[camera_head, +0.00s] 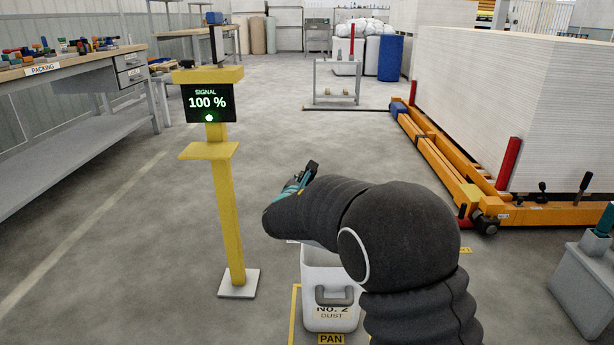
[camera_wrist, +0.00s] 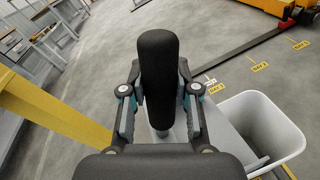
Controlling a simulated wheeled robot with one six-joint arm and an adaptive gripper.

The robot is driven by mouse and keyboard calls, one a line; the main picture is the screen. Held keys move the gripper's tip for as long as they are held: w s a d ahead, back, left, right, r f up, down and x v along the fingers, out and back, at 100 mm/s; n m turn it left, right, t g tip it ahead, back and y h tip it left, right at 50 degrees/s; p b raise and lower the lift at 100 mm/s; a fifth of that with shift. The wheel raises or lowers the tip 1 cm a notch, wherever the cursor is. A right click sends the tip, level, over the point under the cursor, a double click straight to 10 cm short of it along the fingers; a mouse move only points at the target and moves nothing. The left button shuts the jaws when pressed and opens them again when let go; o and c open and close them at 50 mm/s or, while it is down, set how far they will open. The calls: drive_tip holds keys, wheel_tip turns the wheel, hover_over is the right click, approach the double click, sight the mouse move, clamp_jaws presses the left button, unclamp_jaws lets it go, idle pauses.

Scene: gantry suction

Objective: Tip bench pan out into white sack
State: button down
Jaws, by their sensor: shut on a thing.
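My gripper (camera_wrist: 160,108) is shut on a thick black handle (camera_wrist: 158,62) in the wrist view. A flat grey piece (camera_wrist: 228,134), seemingly the pan of this handle, shows beyond the fingers; its contents cannot be made out. A white open-topped container (camera_wrist: 262,125) stands to the right of the gripper, close to the grey piece. In the head view this container (camera_head: 330,275) reads "NO. 2 DUST" and has a grey handle. My gripper (camera_head: 296,186) is above and just left of it, mostly hidden by my dark arm. I see no other white sack nearby.
A yellow signal post (camera_head: 227,215) stands close on the left, showing 100 %. A packing bench (camera_head: 75,62) is at far left. Floor between is clear.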

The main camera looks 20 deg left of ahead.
drive_tip(key=shift+w, duration=0.2)
drive_tip(key=shift+s+a+n, duration=0.1)
drive_tip(key=shift+a+n, duration=0.2)
drive_tip(key=shift+a, duration=0.05)
drive_tip(key=a+n, duration=0.1)
drive_tip(key=s+a+p, duration=0.1)
drive_tip(key=a, duration=0.1)
drive_tip(key=a+n+t+p, duration=0.1)
drive_tip(key=shift+s+a+f+n, duration=0.2)
drive_tip(key=shift+s+a+n, duration=0.05)
drive_tip(key=shift+s+n, duration=0.05)
drive_tip(key=shift+s+a+f+n+p, duration=0.15)
drive_tip(key=shift+a+f+n+p, duration=0.15)
drive_tip(key=shift+a+n, duration=0.25)
drive_tip(key=shift+d+h, duration=0.1)
drive_tip(key=shift+h, duration=0.2)
